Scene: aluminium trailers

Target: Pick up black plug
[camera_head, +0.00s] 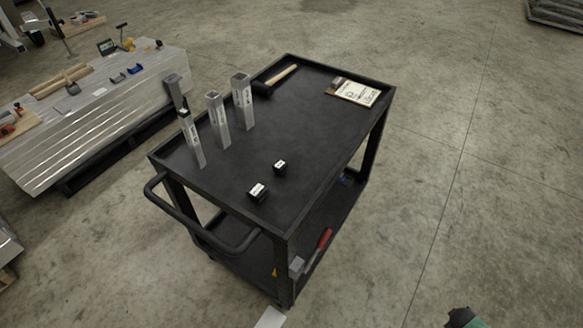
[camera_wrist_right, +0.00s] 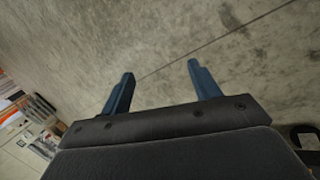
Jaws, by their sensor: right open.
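Two small black plugs with pale labels lie apart on the top of a black cart (camera_head: 325,125) in the head view. The nearer plug (camera_head: 257,192) is close to the cart's front edge. The other plug (camera_head: 280,167) lies a little farther back and to the right. Three square aluminium tubes (camera_head: 219,122) stand upright on the cart's left side; the front one has a dark piece at its top. My right gripper (camera_wrist_right: 160,70) is open and empty in the right wrist view, with bare floor beyond its blue fingers. No plug shows in that view. My left gripper is not in view.
A mallet (camera_head: 281,76) and a clipboard (camera_head: 357,92) lie at the back of the cart top. The cart's handle (camera_head: 205,235) juts out at front left. A stack of aluminium profiles (camera_head: 100,115) stands at left.

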